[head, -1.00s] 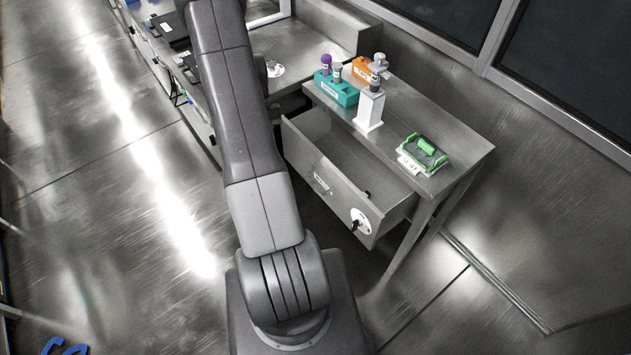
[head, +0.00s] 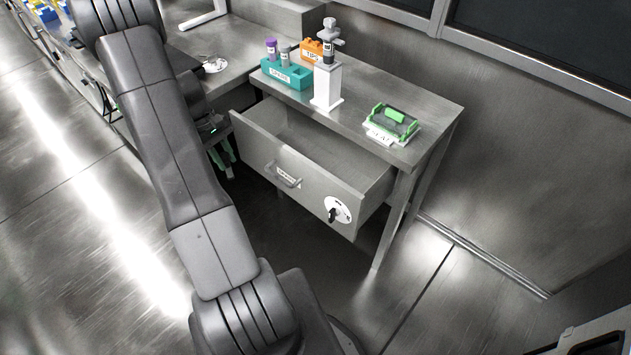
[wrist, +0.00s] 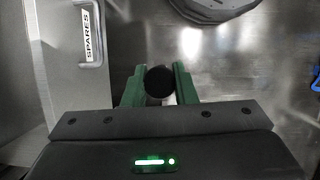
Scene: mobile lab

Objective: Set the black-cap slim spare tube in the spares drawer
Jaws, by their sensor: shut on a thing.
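My gripper (wrist: 159,70) is shut on the black-cap slim spare tube (wrist: 159,83), whose round black cap shows end-on between the green fingers in the wrist view. Most of the tube's body is hidden. In the head view, my gripper (head: 222,157) shows partly behind my arm, low and just left of the drawer; the tube cannot be made out there. The grey spares drawer (head: 290,172) is pulled open under the bench, with a handle, a label and a round dial on its front. Its front and SPARES label (wrist: 88,32) are at the left in the wrist view.
On the bench top (head: 425,100) stand a teal rack (head: 287,75) with tubes, an orange block (head: 312,48), a white stand (head: 327,85) and a green-framed tray (head: 393,122). The visible part of the drawer's inside looks empty. Floor is clear in front of the drawer.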

